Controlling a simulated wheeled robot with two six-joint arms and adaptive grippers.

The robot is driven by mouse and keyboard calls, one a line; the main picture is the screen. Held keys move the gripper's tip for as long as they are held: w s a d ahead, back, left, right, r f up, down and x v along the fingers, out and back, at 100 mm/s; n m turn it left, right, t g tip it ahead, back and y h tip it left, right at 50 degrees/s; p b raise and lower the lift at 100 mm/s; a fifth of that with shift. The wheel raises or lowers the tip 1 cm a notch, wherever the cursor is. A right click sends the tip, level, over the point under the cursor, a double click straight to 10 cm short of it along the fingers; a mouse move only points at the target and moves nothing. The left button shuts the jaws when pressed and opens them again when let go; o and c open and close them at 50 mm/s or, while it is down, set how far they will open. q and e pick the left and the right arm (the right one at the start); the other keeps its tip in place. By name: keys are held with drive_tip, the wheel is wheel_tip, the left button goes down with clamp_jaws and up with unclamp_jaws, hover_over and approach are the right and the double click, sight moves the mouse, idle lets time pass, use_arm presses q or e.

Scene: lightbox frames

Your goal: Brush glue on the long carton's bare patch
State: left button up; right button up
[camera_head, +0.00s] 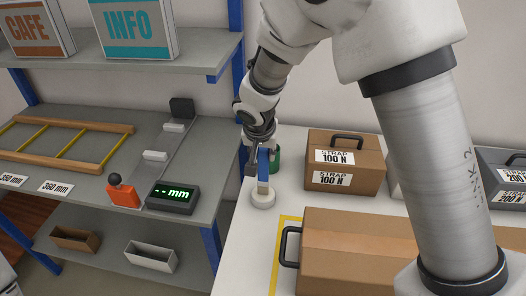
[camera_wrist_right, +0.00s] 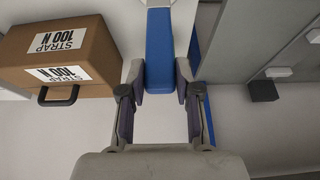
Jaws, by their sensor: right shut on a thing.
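My right gripper (camera_head: 262,158) is shut on an upright blue handle (camera_head: 263,168), which looks like the brush. The blue handle (camera_wrist_right: 160,50) also shows between the two fingers in the right wrist view. Its lower end meets a white round piece (camera_head: 262,199) on the table; I cannot tell whether they touch. A green pot (camera_head: 276,160) stands just behind, partly hidden by the gripper. The long brown carton (camera_head: 345,270) lies at the front right, with a paler strip along its top and a black handle at its left end. My arm hides its right part. My left gripper is not in view.
A strap box (camera_head: 343,177) marked 100 N stands behind the long carton, and grey boxes marked 200 N (camera_head: 510,177) stand at the right. A yellow outline (camera_head: 283,228) marks the table. Left shelves hold a ladder-like frame (camera_head: 70,140) and a display (camera_head: 173,197).

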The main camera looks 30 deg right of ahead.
drive_tip(key=shift+b, duration=0.3)
idle(1.2)
wheel_tip(320, 180, up, 7)
drive_tip(key=p, duration=0.5)
idle(0.5)
